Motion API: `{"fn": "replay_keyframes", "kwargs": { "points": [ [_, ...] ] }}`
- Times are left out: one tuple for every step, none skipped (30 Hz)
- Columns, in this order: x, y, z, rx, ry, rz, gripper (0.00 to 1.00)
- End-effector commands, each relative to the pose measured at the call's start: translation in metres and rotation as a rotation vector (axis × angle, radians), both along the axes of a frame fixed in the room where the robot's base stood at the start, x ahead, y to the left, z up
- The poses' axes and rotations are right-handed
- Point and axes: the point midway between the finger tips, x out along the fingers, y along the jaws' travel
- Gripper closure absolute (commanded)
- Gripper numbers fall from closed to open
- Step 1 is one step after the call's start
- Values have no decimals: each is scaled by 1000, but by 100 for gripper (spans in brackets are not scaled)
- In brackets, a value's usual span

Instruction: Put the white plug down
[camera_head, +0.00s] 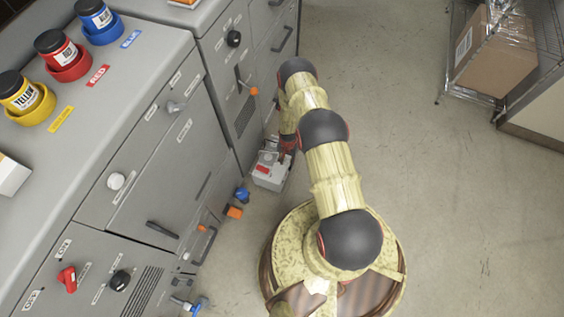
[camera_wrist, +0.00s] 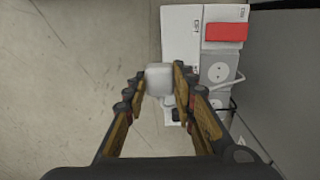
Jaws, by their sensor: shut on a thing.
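The white plug (camera_wrist: 160,78) is a small rounded white block in the wrist view. My gripper (camera_wrist: 158,80) is shut on it, one finger on each side. The plug overlaps the left edge of a grey-white socket box (camera_wrist: 181,35) in the picture; I cannot tell whether it touches the box. The box has a red switch (camera_wrist: 225,32) and a round socket (camera_wrist: 217,72). In the head view the box (camera_head: 268,180) is low beside the cabinets, and my gripper (camera_head: 288,143) is just above it. The plug is hidden there.
Grey cabinets (camera_head: 150,150) with knobs and handles stand on the left, close to the box. Blue and orange fittings (camera_head: 234,211) stick out low. The concrete floor (camera_head: 440,200) is clear on the right. A rack with a cardboard box (camera_head: 497,55) stands at upper right.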

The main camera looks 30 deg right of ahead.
Motion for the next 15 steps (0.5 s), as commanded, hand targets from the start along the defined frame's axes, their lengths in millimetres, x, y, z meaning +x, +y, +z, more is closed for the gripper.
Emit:
{"fn": "replay_keyframes", "kwargs": {
  "points": [
    [12,-1,-10,-1,-2,3,100],
    [14,0,-18,0,0,2,100],
    [20,-1,-25,0,0,2,100],
    [24,-1,-31,0,0,2,100],
    [29,-1,-35,-1,-1,2,100],
    [33,-1,-41,0,1,2,100],
    [37,-2,-44,0,0,2,100],
    [41,-2,-46,0,-1,2,100],
    [43,-2,-50,0,0,2,100],
    [44,-2,-51,0,1,2,100],
    [46,-2,-52,0,0,2,100],
    [48,-3,-53,0,0,2,100],
    [49,-3,-54,-1,-1,2,100],
    [50,-3,-55,0,-1,2,100],
    [52,-3,-57,0,-1,2,100]
  ]
}}
